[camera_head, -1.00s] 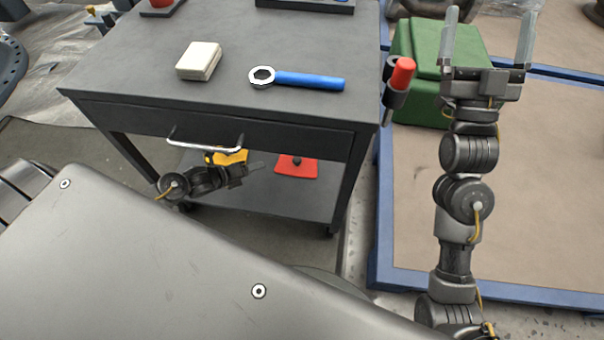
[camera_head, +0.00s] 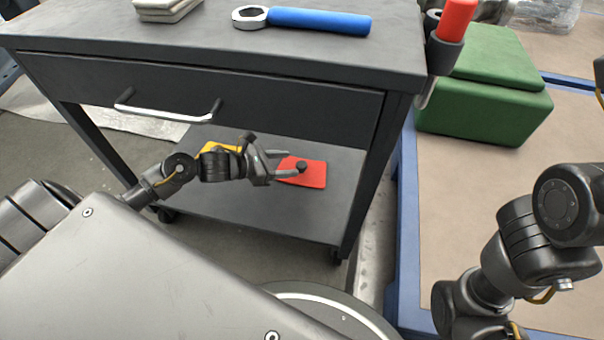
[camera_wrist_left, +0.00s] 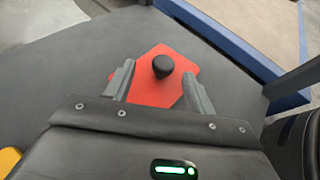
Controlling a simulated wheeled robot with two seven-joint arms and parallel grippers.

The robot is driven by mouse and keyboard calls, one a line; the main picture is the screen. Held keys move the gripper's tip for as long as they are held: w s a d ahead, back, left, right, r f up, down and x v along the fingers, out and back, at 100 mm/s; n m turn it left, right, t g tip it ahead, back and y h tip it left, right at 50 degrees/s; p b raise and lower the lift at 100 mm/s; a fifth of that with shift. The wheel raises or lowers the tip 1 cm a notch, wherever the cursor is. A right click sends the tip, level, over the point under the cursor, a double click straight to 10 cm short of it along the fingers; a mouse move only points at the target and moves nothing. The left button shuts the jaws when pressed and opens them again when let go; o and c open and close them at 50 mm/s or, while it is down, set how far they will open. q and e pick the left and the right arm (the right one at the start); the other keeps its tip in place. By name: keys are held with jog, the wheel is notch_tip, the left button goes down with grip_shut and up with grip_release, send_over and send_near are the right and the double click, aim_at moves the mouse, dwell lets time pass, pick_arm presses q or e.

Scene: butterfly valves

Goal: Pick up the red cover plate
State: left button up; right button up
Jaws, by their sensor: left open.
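The red cover plate (camera_head: 314,174) lies flat on the lower shelf of the dark cart, with a black knob on top. My left gripper (camera_head: 289,162) reaches in over the shelf from the left, its fingers pointing at the plate. In the left wrist view the plate (camera_wrist_left: 160,90) and its round black knob (camera_wrist_left: 163,66) show ahead, between the two open fingers (camera_wrist_left: 159,82). The fingers are apart from the knob, and nothing is held. My right arm shows at the right, but its gripper is out of frame.
Above are the drawer handle (camera_head: 168,112) and the cart top with a blue wrench (camera_head: 318,20). A green box (camera_head: 490,100) stands right of the cart.

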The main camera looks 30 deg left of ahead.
aim_at(304, 166)
pick_arm(q)
jog(key=shift+x, duration=1.1)
jog(key=shift+w+d+f+b, duration=0.15)
jog(key=shift+d+f+b, duration=0.15)
jog(key=shift+b, duration=0.35)
jog(key=b+x, duration=0.2)
jog(key=x, duration=0.1)
jog(key=shift+d+f+b, duration=0.25)
jog(key=shift+f+b, duration=0.05)
jog(key=shift+w+d, duration=0.3)
jog(key=shift+w, duration=0.1)
jog(key=c, duration=1.1)
